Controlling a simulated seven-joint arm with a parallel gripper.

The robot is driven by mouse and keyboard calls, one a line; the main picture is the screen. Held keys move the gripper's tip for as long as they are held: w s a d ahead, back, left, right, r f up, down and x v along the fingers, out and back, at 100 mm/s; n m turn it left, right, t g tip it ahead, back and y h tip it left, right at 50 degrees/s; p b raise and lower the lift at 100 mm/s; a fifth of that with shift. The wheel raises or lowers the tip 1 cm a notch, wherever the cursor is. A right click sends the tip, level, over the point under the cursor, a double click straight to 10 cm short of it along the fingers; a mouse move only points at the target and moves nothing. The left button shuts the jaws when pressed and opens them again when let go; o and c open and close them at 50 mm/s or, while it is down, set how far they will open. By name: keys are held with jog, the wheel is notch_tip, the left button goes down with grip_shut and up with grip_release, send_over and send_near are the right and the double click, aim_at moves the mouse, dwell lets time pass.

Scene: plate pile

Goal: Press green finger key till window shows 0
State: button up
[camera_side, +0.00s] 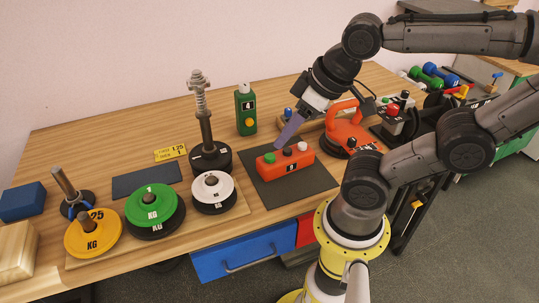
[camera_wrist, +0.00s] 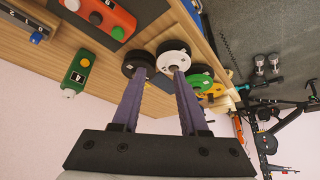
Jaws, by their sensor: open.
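An orange-red box (camera_side: 285,174) lies on a dark mat, with a green key (camera_side: 269,157) at its left end, a dark key in the middle and a white key at its right. A small dark window (camera_side: 291,168) on its front shows a digit that looks like 9. In the wrist view, my gripper (camera_wrist: 160,76) is open and empty.
Left are a spindle (camera_side: 204,125), a white plate (camera_side: 213,188), a green plate (camera_side: 150,202) and a yellow plate (camera_side: 92,235). An orange tool (camera_side: 345,128) stands right of the box.

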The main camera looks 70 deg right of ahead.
grip_shut()
dwell(1.5)
